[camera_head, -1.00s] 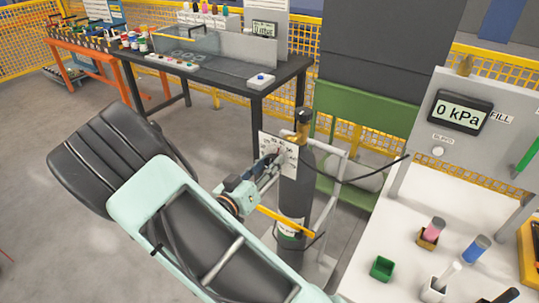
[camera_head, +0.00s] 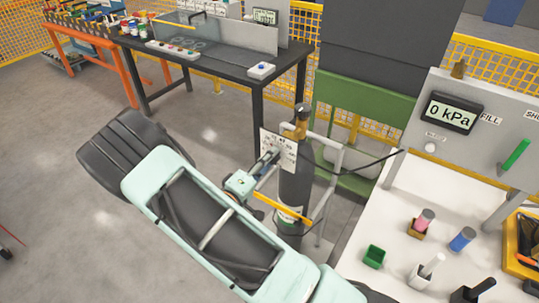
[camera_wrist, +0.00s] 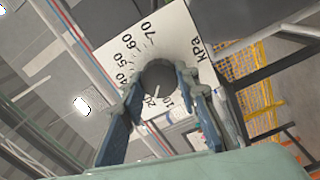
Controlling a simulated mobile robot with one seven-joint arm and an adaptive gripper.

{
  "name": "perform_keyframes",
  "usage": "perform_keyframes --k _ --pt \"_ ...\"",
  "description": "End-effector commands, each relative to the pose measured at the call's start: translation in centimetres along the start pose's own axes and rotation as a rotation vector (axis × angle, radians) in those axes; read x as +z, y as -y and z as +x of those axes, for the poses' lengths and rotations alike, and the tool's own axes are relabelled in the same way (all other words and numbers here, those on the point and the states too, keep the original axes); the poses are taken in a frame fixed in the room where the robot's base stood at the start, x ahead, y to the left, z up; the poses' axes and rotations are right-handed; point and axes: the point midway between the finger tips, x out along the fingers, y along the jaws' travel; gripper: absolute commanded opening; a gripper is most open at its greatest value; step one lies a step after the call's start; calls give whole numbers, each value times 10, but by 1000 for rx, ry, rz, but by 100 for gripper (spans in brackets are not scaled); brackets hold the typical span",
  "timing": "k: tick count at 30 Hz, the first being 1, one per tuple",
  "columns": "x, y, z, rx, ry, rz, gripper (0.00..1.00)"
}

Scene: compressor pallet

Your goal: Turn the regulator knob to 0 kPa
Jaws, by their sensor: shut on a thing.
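The regulator knob (camera_wrist: 157,73) is a dark round knob in the middle of a white dial plate (camera_wrist: 108,50) marked in kPa. Its white pointer line points down between the 10 and 20 marks. My gripper (camera_wrist: 160,82) is shut on the knob, with one blue-grey finger on each side. The fingers cover part of the scale. In the head view the dial plate (camera_head: 285,145) stands by a dark gas cylinder (camera_head: 294,187), and my gripper (camera_head: 268,161) reaches it from the left. The knob is hidden there. A display (camera_head: 451,112) on the grey panel reads 0 kPa.
A yellow bar (camera_head: 283,208) crosses the cylinder, beside a grey frame (camera_head: 328,190). A hose runs right to the panel (camera_head: 480,150). A white bench (camera_head: 390,215) with small holders is at the right. A dark table (camera_head: 215,70) stands behind. Open floor lies left.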

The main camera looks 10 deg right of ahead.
Motion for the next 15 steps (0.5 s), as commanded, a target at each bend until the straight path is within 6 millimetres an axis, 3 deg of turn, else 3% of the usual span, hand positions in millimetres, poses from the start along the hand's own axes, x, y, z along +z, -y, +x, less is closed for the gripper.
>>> perform_keyframes --k 15 --pt "0 0 0 -2 0 -491 5"
